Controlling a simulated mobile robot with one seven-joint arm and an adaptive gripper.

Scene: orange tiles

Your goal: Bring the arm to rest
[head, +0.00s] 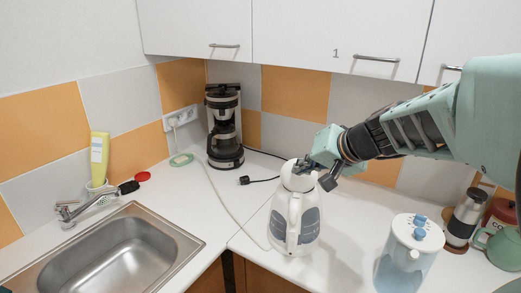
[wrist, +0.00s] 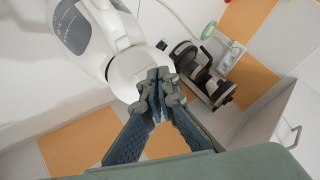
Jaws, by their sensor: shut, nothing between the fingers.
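My gripper (head: 314,174) is at the end of my arm, which reaches in from the right in the head view. It is at the top of a white electric kettle (head: 295,226) with grey-blue panels. In the wrist view my two blue-grey fingers (wrist: 158,92) come together and hold nothing. Their tips overlap the edge of the kettle's round white lid (wrist: 128,72). I cannot tell whether they touch it. The kettle stands upright on the white counter (head: 225,207), and my gripper hides part of its top.
A coffee maker (head: 224,128) stands in the back corner. White cupboards (head: 300,38) hang above. A sink (head: 122,252) is at left. A cable crosses the counter.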

